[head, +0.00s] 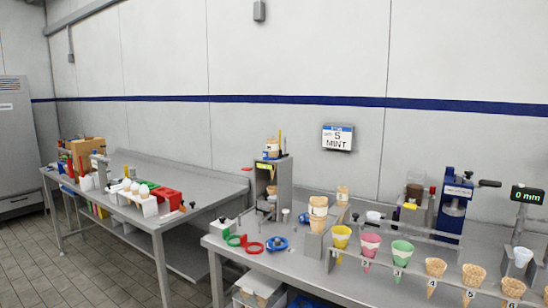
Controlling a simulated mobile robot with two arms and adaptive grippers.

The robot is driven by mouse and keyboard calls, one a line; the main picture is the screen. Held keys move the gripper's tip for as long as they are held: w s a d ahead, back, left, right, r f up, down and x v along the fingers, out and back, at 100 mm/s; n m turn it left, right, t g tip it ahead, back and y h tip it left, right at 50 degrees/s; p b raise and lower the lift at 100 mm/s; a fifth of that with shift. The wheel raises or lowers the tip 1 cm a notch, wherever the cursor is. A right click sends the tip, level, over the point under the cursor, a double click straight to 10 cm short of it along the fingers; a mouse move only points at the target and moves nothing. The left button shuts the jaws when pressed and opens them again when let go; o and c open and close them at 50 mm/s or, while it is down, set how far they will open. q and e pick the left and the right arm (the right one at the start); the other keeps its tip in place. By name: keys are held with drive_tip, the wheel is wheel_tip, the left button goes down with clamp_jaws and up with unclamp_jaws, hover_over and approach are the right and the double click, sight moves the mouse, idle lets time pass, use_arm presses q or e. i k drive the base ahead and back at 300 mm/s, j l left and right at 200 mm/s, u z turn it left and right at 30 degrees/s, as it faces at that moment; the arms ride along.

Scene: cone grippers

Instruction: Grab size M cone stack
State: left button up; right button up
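Neither of my grippers shows in the head view. A stack of tan cones (318,207) stands upright near the back left of the right-hand table, with a pale band around it. A smaller tan stack or cone (342,194) stands just behind it to the right. Size letters on these are too small to read, so I cannot tell which is size M. A wall sign (338,137) appears to read "S" and "MINT".
A blue press (455,207) stands at the back. A second table (150,222) stands left.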

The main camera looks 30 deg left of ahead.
sight(272, 144)
drive_tip(key=i+j+u, duration=0.1)
drive_tip(key=u, duration=0.95)
drive_tip(key=i+l, duration=0.05)
drive_tip(key=i, duration=0.05)
